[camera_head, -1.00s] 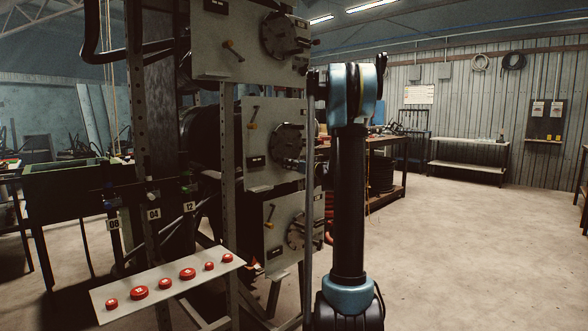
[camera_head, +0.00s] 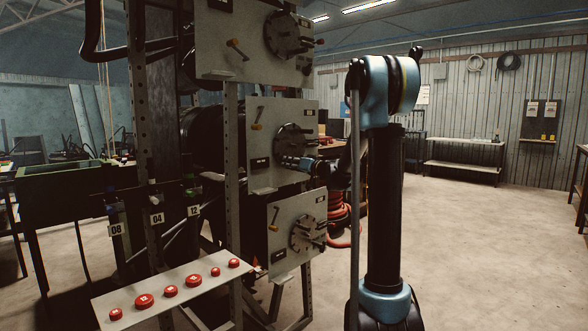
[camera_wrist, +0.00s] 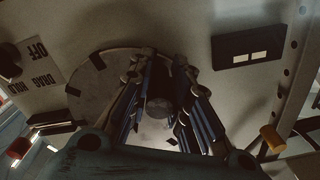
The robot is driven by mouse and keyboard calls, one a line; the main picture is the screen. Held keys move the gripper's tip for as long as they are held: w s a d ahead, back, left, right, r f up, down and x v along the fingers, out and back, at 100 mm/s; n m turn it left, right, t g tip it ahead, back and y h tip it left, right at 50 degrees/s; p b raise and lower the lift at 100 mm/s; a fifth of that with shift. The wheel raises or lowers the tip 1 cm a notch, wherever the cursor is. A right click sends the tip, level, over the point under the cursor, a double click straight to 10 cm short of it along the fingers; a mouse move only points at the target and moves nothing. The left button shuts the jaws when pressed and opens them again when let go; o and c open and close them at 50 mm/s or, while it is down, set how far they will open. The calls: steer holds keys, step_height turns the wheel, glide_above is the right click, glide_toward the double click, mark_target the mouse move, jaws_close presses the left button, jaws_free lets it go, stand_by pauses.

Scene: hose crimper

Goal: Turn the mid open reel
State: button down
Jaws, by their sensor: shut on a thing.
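The mid reel's dark round hub plate (camera_head: 293,143) sits on the middle grey panel (camera_head: 262,125) of the rack; in the wrist view it is a disc (camera_wrist: 88,82) behind the fingers. My gripper (camera_head: 297,163) is at the lower part of this hub. In the wrist view my gripper (camera_wrist: 159,98) has its fingers on both sides of a round dark handle end (camera_wrist: 158,107) and is shut on it. The fingers hide part of the disc and the handle's sides.
An upper hub (camera_head: 289,35) and a lower hub (camera_head: 308,235) lie above and below. An orange-tipped lever (camera_wrist: 272,138) is beside the fingers. A red-button panel (camera_head: 170,292) stands at lower left. Open floor (camera_head: 480,240) lies right.

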steer(key=c, duration=1.5)
jaws_free()
steer(key=shift+d+f, duration=0.1)
steer(key=shift+d, duration=0.05)
steer(key=v, duration=1.2)
steer(key=shift+w, duration=0.1)
steer(key=s+a+f+g+h, duration=0.15)
steer(key=s+f, duration=0.25)
steer(key=s, duration=0.4)
steer(key=s+f+g+h, duration=0.2)
steer(key=s+f+g, duration=0.15)
steer(key=s, duration=0.35)
steer(key=s+a+f+g+h, duration=0.1)
steer(key=s+f+g, duration=0.1)
steer(key=s+f, duration=0.45)
steer(key=s+d+f+m+g+h, duration=0.1)
steer(key=s+d+f+h, duration=0.1)
steer(key=s+d+f, duration=0.2)
steer(key=s+d+f+m+g+h, duration=0.1)
steer(key=s+d+f+h, duration=0.2)
steer(key=s, duration=0.8)
steer(key=s+d+f+m+g+h, duration=0.1)
steer(key=s+d+f+h, duration=0.2)
steer(key=s+d+f, duration=0.3)
steer(key=shift+s+f+m+g, duration=0.1)
steer(key=shift+s+m+g, duration=0.05)
steer(key=shift+s, duration=0.45)
steer(key=shift+s+f+m+g, duration=0.15)
steer(key=shift+s, duration=0.45)
